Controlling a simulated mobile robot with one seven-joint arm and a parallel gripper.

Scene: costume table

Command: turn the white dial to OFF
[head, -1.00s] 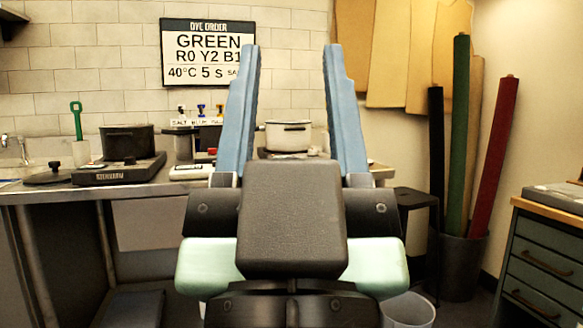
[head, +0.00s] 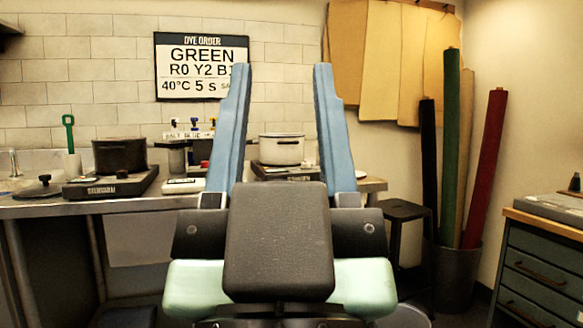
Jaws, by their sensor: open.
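My gripper (head: 281,68) is open and empty, its two blue fingers pointing up and forward in the middle of the head view. The white pot (head: 282,149) shows between the fingers, farther off on the counter. It stands on a dark hot plate (head: 287,172), partly hidden by my gripper. A second hot plate (head: 108,186) with a dark pot (head: 120,156) stands at the left of the counter. I cannot make out a white dial; it is hidden or too small to tell.
The metal counter (head: 60,207) runs along the tiled wall. A pot lid (head: 37,190) and a green-handled tool (head: 69,133) are at its left. A dark stool (head: 403,213), a bin of fabric rolls (head: 455,272) and a drawer cabinet (head: 545,265) stand at the right.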

